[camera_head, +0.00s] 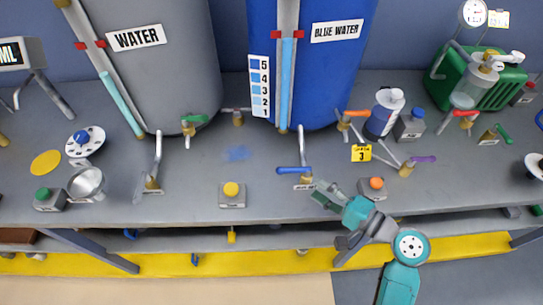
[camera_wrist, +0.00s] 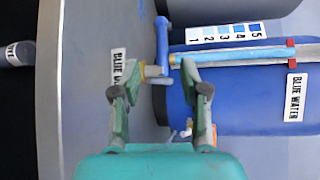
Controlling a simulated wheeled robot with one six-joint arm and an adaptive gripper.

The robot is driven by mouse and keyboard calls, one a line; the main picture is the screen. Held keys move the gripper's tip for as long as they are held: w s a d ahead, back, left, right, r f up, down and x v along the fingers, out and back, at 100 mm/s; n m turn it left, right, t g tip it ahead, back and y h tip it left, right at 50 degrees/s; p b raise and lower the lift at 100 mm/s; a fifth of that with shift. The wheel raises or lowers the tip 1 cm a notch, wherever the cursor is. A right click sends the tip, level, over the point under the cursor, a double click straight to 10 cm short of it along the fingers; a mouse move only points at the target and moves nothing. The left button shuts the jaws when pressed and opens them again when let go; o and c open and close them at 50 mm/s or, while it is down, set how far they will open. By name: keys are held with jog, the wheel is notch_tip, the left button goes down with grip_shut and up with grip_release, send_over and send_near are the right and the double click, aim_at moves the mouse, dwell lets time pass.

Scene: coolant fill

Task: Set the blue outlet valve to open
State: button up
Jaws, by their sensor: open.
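The blue outlet valve's blue lever (camera_head: 292,170) shows in the head view, in front of the blue tank, pointing left from its brass body and roughly along the table edge. A grey pipe (camera_head: 301,140) rises behind it. My gripper (camera_head: 320,192) is just right of and nearer than the valve, apparently empty. In the wrist view, my gripper (camera_wrist: 159,78) is open, its two fingers spread to either side of the brass valve body (camera_wrist: 153,71). The blue lever (camera_wrist: 162,40) extends up the picture beyond the fingertips. I cannot tell whether a finger touches the valve.
The blue water tank (camera_head: 330,70) stands behind the valve, with the grey water tank (camera_head: 165,60) to its left. A yellow-button box (camera_head: 231,194) is left of the valve and an orange-button box (camera_head: 374,187) right. The table (camera_head: 190,205) between is mostly clear.

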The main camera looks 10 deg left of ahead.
aim_at(287, 168)
jog(key=shift+w+a, duration=0.3)
jog(key=shift+a, duration=0.35)
jog(key=x, duration=0.9)
jog(key=shift+w+a, duration=0.2)
jog(key=shift+a, duration=0.15)
grip_shut()
